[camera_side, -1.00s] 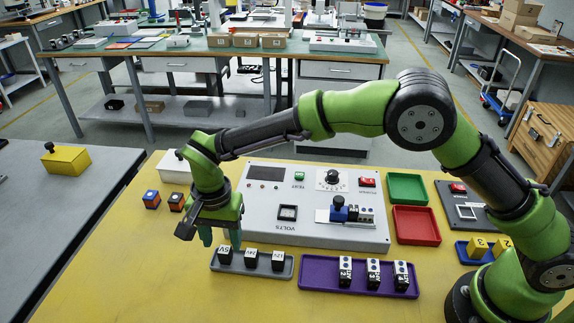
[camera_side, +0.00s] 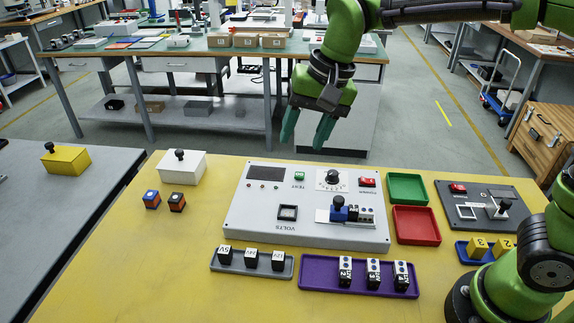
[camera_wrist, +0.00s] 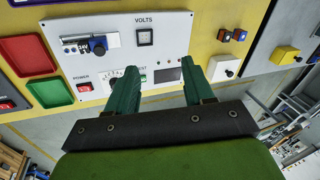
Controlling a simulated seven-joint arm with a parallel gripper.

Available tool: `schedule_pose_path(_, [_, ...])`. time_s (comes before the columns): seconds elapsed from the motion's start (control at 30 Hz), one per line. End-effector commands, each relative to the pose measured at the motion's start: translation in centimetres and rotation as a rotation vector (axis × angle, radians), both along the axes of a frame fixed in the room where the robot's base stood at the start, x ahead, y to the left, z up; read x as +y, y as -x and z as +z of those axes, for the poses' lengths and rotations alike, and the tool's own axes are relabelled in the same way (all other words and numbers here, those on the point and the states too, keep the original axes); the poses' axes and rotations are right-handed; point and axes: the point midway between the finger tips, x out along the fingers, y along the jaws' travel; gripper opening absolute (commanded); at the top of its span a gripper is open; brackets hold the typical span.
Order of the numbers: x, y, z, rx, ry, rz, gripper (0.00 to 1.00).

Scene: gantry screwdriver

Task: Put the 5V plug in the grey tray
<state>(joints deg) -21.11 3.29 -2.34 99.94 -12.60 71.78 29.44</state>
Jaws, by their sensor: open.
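The 5V plug (camera_side: 225,255) is a black cube with a white top marked 5V. It sits in the left end of the grey tray (camera_side: 289,268) in the side view, beside two similar black plugs marked with other voltages. My gripper (camera_side: 307,143) is raised high beyond the far edge of the yellow table, well away from the tray. Its green fingers are apart with nothing between them, and they also show in the wrist view (camera_wrist: 160,82). The wrist view does not show the grey tray or the 5V plug.
The volts panel (camera_side: 262,232) stands behind the tray. A purple tray (camera_side: 325,285) with black-and-white blocks lies to the right. The front-left table is clear.

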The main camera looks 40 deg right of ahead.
Motion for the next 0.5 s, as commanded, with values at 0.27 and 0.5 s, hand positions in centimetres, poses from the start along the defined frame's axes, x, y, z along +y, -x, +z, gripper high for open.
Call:
schedule_pose_path(0.27, [-8.8,9.1,1.3,-0.273,0.018,0.103,0.52])
schedule_pose_path(0.5, [-11.6,13.7,-0.9,-0.415,0.09,0.151,0.52])
